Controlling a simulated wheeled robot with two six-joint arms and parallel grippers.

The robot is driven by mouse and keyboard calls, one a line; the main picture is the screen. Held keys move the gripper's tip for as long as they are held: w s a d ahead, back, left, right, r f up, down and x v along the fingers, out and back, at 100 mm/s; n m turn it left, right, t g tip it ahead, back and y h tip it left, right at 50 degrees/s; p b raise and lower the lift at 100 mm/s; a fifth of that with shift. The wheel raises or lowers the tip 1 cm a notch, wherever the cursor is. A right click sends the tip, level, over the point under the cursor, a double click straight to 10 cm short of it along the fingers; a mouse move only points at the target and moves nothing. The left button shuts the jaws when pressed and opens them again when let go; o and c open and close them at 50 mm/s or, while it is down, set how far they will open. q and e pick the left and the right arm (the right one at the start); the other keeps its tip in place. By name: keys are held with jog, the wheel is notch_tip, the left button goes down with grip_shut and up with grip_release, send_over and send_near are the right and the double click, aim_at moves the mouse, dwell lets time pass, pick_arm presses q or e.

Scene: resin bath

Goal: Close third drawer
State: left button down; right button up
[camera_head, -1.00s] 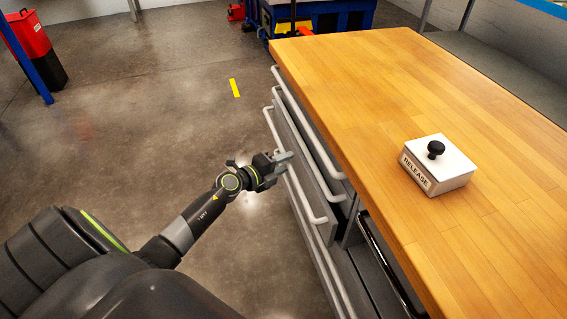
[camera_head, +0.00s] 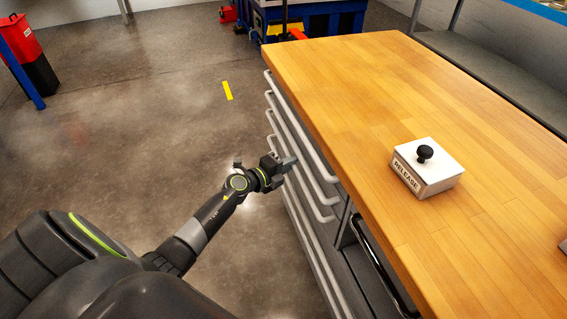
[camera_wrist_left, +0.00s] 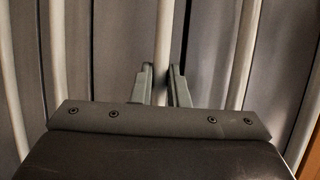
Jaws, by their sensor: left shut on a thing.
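The grey drawer cabinet has a wooden top (camera_head: 390,110) and several long pale bar handles down its front. My left gripper (camera_head: 289,163) is at one of the handles below the top, seemingly the third drawer's handle (camera_head: 312,206). In the left wrist view the handle (camera_wrist_left: 164,40) passes between the two fingers of my left gripper (camera_wrist_left: 161,82), which is shut on it. That drawer's front stands close to the cabinet face; whether it is flush I cannot tell. Its inside is hidden. My right gripper is not in view.
A white box marked RELEASE (camera_head: 428,172) with a black knob sits on the wooden top. Open floor (camera_head: 140,130) lies left of the cabinet. A red and black bin (camera_head: 27,55) stands far left, and a blue unit (camera_head: 315,18) stands behind.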

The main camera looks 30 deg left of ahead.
pick_arm(q)
jog(key=shift+r, duration=0.1)
jog(key=c, duration=1.4)
grip_release()
jog(key=shift+w+d, duration=0.15)
jog(key=shift+w, duration=0.05)
jog(key=shift+s, duration=0.15)
